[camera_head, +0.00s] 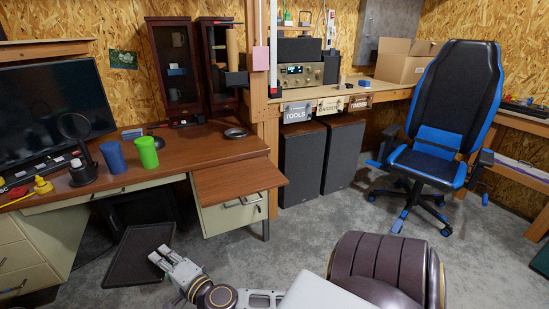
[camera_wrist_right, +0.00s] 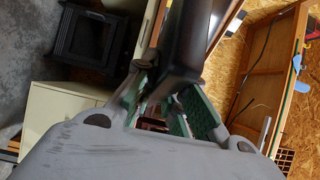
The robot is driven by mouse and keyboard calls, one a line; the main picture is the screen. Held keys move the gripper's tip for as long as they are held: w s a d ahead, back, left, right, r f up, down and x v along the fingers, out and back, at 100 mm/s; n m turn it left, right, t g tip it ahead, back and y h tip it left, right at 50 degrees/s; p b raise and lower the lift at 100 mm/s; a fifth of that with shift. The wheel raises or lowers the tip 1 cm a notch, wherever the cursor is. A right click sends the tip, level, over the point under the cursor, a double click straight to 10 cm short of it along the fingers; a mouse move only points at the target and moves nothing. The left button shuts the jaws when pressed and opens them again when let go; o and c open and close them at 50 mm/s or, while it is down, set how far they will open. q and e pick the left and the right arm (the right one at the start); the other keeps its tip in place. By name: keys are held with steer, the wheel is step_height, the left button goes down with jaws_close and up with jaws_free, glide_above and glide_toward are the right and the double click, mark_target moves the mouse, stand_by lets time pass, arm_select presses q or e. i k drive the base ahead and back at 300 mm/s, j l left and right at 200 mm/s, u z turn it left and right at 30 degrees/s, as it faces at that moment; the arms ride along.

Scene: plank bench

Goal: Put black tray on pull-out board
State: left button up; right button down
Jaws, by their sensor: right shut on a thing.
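The black tray (camera_head: 128,262), a thin dark rectangle, is in front of the desk at the lower left of the head view. My right gripper (camera_head: 158,254) is shut on its right edge. In the right wrist view the tray (camera_wrist_right: 192,45) is a dark shape running up from between the green-padded fingers (camera_wrist_right: 172,108). The pull-out board (camera_head: 240,178), a bare brown wooden panel, sticks out from the desk's right front, to the right of and beyond the tray. The tray and board are apart. My left gripper is not in view.
The desk (camera_head: 185,148) holds a blue cup (camera_head: 113,156), a green cup (camera_head: 148,152), a monitor (camera_head: 55,108) and a small dark dish (camera_head: 235,133). Cream drawers (camera_head: 230,214) stand under the board. Grey floor is open toward the blue-black chair (camera_head: 440,120).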

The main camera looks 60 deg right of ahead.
mark_target(250, 173)
steer(key=l, duration=0.7)
steer(key=k+l, duration=0.1)
steer(key=l, duration=0.6)
steer(key=k+l, duration=0.1)
steer(key=l, duration=0.35)
steer(key=k+l, duration=0.1)
steer(key=l, duration=0.4)
steer(key=k+l, duration=0.1)
steer(key=l, duration=0.35)
steer(key=k+l+u, duration=0.1)
steer(key=l, duration=0.4)
steer(key=k+l, duration=0.1)
steer(key=l, duration=1.2)
steer(key=k+l, duration=0.15)
steer(key=l, duration=0.5)
